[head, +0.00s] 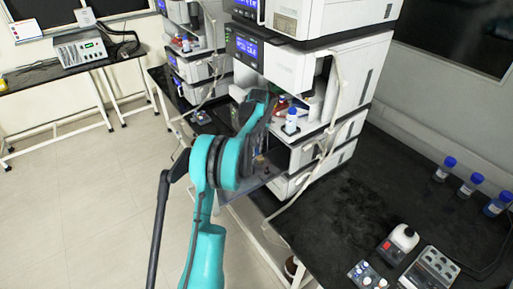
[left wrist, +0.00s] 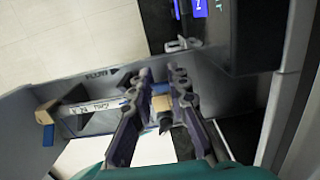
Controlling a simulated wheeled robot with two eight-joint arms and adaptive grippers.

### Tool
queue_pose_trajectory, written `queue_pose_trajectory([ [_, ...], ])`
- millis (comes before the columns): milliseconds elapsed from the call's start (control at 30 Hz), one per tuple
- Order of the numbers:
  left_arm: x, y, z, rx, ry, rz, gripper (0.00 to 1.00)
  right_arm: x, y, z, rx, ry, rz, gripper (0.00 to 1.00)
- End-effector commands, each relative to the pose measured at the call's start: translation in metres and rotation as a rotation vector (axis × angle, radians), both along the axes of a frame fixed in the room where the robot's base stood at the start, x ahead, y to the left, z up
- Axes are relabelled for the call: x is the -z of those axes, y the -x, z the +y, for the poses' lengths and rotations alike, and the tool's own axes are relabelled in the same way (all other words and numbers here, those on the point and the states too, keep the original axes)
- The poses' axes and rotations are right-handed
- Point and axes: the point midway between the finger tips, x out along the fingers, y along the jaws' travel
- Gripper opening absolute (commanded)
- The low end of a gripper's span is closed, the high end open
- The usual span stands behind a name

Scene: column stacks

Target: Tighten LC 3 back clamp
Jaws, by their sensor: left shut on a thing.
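In the left wrist view my left gripper (left wrist: 162,92) has its two dark fingers on either side of a small tan clamp block (left wrist: 160,103), with a dark piece below it. I take this block to be the back clamp; the fingers hide its sides. A white column (left wrist: 95,106) with upside-down lettering runs left from it to another tan block (left wrist: 46,112) with a blue part beside it. Both lie along a grey open holder (left wrist: 65,87). In the head view my teal left arm reaches to the middle instrument stack (head: 345,75) and hides the fingertips. My right gripper is out of view.
A second stack (head: 205,68) stands behind at the left. Blue-capped bottles (head: 469,187) and small bench devices (head: 430,270) stand on the black bench (head: 345,200) at the right. A side table (head: 40,75) holds a box instrument (head: 80,50). The floor at the left is clear.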

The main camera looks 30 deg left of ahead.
Motion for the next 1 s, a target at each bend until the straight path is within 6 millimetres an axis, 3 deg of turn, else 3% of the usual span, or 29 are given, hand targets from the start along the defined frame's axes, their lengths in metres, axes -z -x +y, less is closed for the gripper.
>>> queue_pose_trajectory([
  [767, 0.0050, -0.0007, 0.0025, 0.000, 0.093, 0.041, 0.00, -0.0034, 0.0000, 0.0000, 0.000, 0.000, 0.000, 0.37],
  [800, 0.0050, -0.0006, 0.0025, 0.000, 0.093, 0.041, 0.24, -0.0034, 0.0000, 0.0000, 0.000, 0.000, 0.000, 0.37],
  [867, 0.0050, -0.0007, 0.0025, 0.000, 0.093, 0.041, 0.38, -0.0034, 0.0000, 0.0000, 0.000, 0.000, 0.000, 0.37],
  [1000, 0.0045, -0.0009, 0.0027, -0.001, 0.092, 0.040, 0.38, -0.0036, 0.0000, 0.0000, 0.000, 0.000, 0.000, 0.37],
])
